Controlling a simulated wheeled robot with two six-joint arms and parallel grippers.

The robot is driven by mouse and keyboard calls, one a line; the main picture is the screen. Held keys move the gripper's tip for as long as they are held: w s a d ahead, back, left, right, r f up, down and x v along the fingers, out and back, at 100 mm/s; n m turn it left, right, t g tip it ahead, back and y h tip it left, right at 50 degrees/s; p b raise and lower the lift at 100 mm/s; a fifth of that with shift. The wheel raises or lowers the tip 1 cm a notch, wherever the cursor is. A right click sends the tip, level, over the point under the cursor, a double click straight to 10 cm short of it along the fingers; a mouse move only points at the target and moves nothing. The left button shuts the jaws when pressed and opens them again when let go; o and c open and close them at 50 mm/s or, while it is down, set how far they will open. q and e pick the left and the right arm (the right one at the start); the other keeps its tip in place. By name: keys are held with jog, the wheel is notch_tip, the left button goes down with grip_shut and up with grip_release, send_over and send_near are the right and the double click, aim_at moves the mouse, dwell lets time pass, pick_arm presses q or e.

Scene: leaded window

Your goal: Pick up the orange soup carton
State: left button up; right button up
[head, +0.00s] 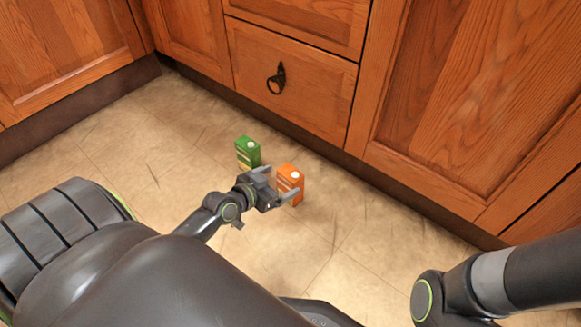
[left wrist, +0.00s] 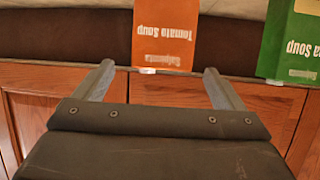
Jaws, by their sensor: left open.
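The orange soup carton (head: 292,178) stands upright on the tiled floor in the head view, with a white cap on top. In the left wrist view the orange carton (left wrist: 165,32) appears upside down, with its "Tomato Soup" label facing me. My left gripper (head: 279,183) is open at the near side of the carton. In the left wrist view the carton lies in line with the gap between the fingers (left wrist: 158,70), just beyond their tips. I cannot tell whether they touch it. Part of the carton is hidden behind the gripper in the head view. My right gripper is out of view.
A green soup carton (head: 247,152) stands close beside the orange one, to its left in the head view and right in the left wrist view (left wrist: 290,45). Wooden cabinets with a drawer (head: 290,85) rise behind them. The floor (head: 350,235) to the right is clear.

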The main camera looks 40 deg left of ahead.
aim_at(294, 174)
pick_arm(q)
jog(key=b+x, duration=0.1)
jog(key=x, duration=0.1)
jog(key=shift+w+f, duration=0.2)
jog(key=shift+w, duration=0.15)
jog(key=b+x, duration=0.1)
jog(key=x, duration=0.1)
jog(key=b+x, duration=0.2)
jog(key=shift+s+f, duration=0.15)
jog(key=shift+f, duration=0.05)
jog(key=shift+w+f+b, duration=0.1)
jog(key=shift+w+b, duration=0.4)
jog(key=shift+w, duration=0.1)
jog(key=c, duration=1.1)
